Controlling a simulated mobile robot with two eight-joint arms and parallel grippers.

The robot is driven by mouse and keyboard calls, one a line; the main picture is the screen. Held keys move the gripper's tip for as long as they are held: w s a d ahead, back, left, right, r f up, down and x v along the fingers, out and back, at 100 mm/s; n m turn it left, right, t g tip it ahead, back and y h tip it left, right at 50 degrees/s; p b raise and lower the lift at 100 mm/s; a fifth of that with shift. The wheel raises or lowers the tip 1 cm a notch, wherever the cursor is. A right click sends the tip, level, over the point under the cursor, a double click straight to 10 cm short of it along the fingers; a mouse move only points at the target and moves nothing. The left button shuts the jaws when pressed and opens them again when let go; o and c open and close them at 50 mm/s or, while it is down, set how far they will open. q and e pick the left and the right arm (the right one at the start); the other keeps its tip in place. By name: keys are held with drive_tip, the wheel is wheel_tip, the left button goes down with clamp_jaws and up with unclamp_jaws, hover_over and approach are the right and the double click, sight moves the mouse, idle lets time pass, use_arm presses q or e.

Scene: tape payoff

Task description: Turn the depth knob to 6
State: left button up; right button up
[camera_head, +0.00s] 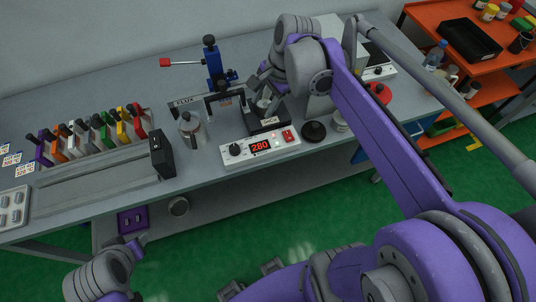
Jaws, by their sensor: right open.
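A white control box (262,150) stands at the front of the bench, with a red display reading 280, a black knob (235,150) at its left and a red switch at its right. I cannot read a label or scale on the knob, so I cannot tell whether it is the depth knob. My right gripper (264,92) is open above the black unit behind the box, apart from the black knob. Its fingers hide part of that unit. My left gripper (138,244) is low at the left, in front of the bench, its fingers too small to judge.
A blue stand (214,68) with a red-tipped lever is behind. A metal can (190,130) and a black round knob-like piece (314,131) flank the box. Several coloured-handled tools (98,132) stand left. An orange shelf cart (480,50) is at the right.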

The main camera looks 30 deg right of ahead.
use_arm(q)
drive_tip(key=shift+s+a+f+b, duration=0.15)
drive_tip(key=shift+s+f+b, duration=0.55)
drive_tip(key=shift+f, duration=0.35)
use_arm(e)
drive_tip(key=s+a+f+n+t+h, duration=0.1)
drive_tip(key=s+a+f+n, duration=0.4)
drive_tip(key=s+n, duration=0.3)
drive_tip(key=shift+a+f+n+h, duration=0.15)
drive_tip(key=shift+f+n+h, duration=0.2)
drive_tip(key=shift+f, duration=0.55)
